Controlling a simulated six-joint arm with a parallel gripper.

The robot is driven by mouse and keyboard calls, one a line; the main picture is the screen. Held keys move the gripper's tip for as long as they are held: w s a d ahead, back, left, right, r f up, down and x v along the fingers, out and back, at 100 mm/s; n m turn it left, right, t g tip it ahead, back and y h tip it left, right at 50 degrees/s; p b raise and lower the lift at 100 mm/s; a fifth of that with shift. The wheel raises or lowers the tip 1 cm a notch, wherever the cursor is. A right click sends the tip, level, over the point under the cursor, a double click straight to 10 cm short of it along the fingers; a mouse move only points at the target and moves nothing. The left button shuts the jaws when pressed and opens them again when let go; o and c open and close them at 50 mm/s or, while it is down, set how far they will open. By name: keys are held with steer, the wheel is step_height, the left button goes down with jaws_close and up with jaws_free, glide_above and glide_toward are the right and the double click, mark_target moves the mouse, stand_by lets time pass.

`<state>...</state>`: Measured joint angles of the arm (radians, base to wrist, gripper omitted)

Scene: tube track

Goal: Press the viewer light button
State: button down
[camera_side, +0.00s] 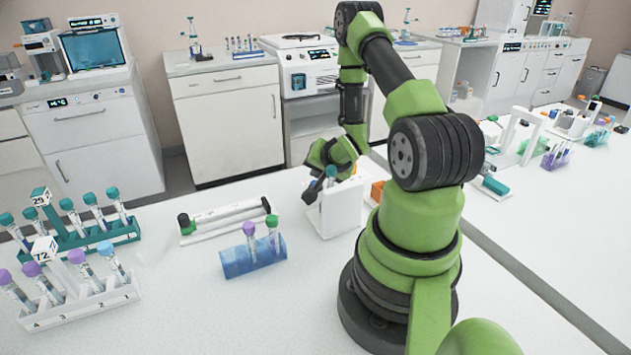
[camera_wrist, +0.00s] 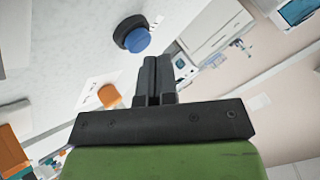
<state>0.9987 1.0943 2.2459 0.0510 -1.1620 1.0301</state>
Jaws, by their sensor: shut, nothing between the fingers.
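The white viewer (camera_side: 335,212) stands on the bench in front of my arm, with a teal-capped tube (camera_side: 331,172) showing at its top. My gripper (camera_side: 314,188) is just above and beside the viewer's upper left part, its dark fingers pointing down. In the wrist view my gripper's fingers (camera_wrist: 155,72) are shut together and empty. Beyond their tips is a round blue piece (camera_wrist: 137,40) in a black collar; I cannot tell whether it is the button. The viewer's light button is not clearly made out in the side view. Whether the fingers touch the viewer cannot be told.
A blue rack (camera_side: 253,258) with two capped tubes and a white cradle (camera_side: 225,220) lie left of the viewer. Teal (camera_side: 85,235) and white (camera_side: 80,305) tube racks stand far left. An orange block (camera_side: 377,190) is close behind the viewer.

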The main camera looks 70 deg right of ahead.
steer(key=shift+r, duration=0.2)
steer(key=shift+r, duration=2.9)
steer(key=w+a+r+n+y, duration=0.1)
steer(key=w+a+r+n, duration=0.15)
steer(key=a+r, duration=0.45)
steer(key=w+a+r+n+y, duration=0.1)
steer(key=w+a+r+n, duration=0.15)
steer(key=a+r, duration=0.45)
steer(key=s+a+r+n+y, duration=0.3)
steer(key=s+a+r+n, duration=0.1)
steer(key=s+a, duration=0.2)
steer(key=s+a+r+n+y, duration=0.2)
steer(key=s+a, duration=0.4)
steer(key=a, duration=0.3)
step_height(320, 180, up, 2)
steer(key=shift+r+n+y, duration=0.1)
steer(key=shift+n+y, duration=0.3)
steer(key=shift+n, duration=0.5)
